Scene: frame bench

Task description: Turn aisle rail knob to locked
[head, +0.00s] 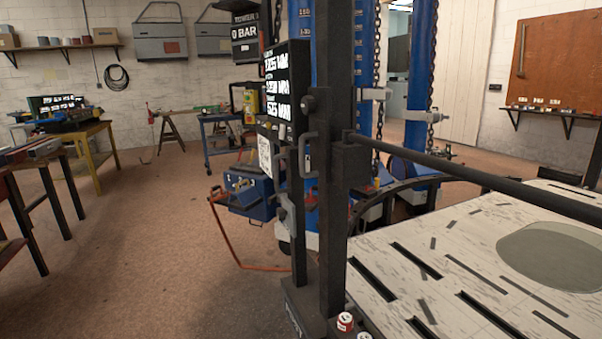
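A dark upright post (338,60) stands in the middle of the view. A dark horizontal rail (460,172) runs from a block (350,160) on this post toward the right edge. A small round dark knob (308,103) sits on the post's left side, and a grey D-shaped handle (308,155) is below it. I cannot tell which of these is the aisle rail knob, nor whether anything is locked; no readable lock mark shows. My gripper is not in view.
A pale slotted bench top (480,260) with a round greyish plate (550,255) fills the lower right. Small red-and-white cans (345,322) stand at its near edge. The brown floor (150,250) at left is clear.

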